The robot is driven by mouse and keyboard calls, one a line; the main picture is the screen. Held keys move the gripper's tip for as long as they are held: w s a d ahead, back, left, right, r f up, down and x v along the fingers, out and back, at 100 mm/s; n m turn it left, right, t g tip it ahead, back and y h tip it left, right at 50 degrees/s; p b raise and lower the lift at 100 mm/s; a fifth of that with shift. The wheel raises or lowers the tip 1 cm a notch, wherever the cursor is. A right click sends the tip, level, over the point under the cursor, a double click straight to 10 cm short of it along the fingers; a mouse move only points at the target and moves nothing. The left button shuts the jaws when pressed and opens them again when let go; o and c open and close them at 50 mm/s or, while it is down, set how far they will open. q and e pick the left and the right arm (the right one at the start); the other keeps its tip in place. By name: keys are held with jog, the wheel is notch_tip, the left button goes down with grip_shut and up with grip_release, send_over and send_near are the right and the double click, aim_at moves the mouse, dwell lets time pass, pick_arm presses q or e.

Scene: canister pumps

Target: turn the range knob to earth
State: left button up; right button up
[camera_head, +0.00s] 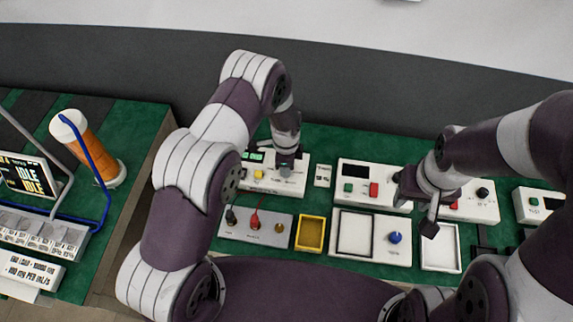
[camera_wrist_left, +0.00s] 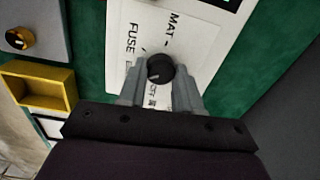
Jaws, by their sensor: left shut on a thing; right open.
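The range knob (camera_wrist_left: 160,68) is a round black knob with a pale pointer mark, on a white panel (camera_wrist_left: 190,40) printed with FUSE and MAT labels. The mark points towards the lower left in the left wrist view, and other lettering is partly hidden by the fingers. I cannot read an earth label. My left gripper (camera_wrist_left: 161,84) is shut on the knob. In the head view my left gripper (camera_head: 286,168) is over the right part of the white instrument (camera_head: 262,187) and hides the knob. My right gripper (camera_head: 430,222) is open, above the right-hand instruments.
A grey lead panel (camera_head: 240,236), a yellow tray (camera_head: 310,234) and a white box with a blue knob (camera_head: 395,237) stand in front. Another white instrument (camera_head: 362,186) is to the right. An orange canister (camera_head: 92,150) and an IDLE display (camera_head: 30,177) stand on the left table.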

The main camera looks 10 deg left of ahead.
pick_arm(q)
jog(key=shift+w+r, duration=0.1)
jog(key=shift+r, duration=0.05)
dwell(0.3)
jog(key=o, duration=0.9)
jog(key=shift+o, duration=0.7)
jog(key=shift+a, duration=0.1)
jog(key=shift+r, duration=0.25)
notch_tip(320, 180, up, 12)
jog(key=b, duration=0.2)
jog(key=shift+s+b, duration=0.25)
jog(key=shift+b, duration=0.05)
